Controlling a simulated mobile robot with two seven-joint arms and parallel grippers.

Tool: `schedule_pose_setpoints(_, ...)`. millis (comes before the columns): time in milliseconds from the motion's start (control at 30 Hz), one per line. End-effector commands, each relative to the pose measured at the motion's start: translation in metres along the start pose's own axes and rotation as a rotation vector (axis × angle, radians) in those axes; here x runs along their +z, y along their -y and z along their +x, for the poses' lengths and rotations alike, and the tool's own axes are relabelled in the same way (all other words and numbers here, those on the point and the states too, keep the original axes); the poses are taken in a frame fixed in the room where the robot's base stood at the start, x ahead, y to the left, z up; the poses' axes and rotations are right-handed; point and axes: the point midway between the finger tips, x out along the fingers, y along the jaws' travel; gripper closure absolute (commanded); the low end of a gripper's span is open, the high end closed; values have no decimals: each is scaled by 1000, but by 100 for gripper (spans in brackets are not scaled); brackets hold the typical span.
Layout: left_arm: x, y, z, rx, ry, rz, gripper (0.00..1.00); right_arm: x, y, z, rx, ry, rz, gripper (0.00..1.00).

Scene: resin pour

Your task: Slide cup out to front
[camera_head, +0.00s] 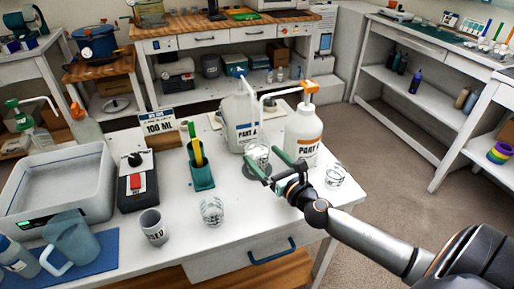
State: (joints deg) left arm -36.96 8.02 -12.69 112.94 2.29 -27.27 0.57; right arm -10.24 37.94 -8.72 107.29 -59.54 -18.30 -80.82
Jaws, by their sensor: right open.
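A small clear cup (258,152) stands under the pump spouts, in front of the PART A jug (243,128) and the white PART B bottle (303,138) with an orange pump. A dark round pad (252,173) shows beneath it. My right gripper (262,158) reaches in from the right with its two green fingers open. Its fingertips appear at either side of the cup's lower part and partly cover it. I cannot tell whether they touch it. My left gripper is not in view.
A clear cup (212,210) and a grey cup (153,227) stand near the table's front. Another clear cup (335,175) is right of my gripper. A green holder (201,174) stands to the left. White tabletop (250,222) near the front is bare.

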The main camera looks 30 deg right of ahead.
Motion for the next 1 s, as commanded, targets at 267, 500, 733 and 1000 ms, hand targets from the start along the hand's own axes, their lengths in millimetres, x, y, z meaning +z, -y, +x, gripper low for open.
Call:
schedule_pose_setpoints(267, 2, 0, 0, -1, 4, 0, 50, 0, 0, 34, 0, 1, 1, 0)
schedule_pose_setpoints(500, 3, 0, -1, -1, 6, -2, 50, 0, 0, 42, 0, -1, 1, 0)
schedule_pose_setpoints(733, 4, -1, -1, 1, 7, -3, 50, 0, 0, 42, 1, -1, 1, 0)
schedule_pose_setpoints(1000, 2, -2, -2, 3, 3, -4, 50, 0, 0, 42, 1, -1, 1, 29)
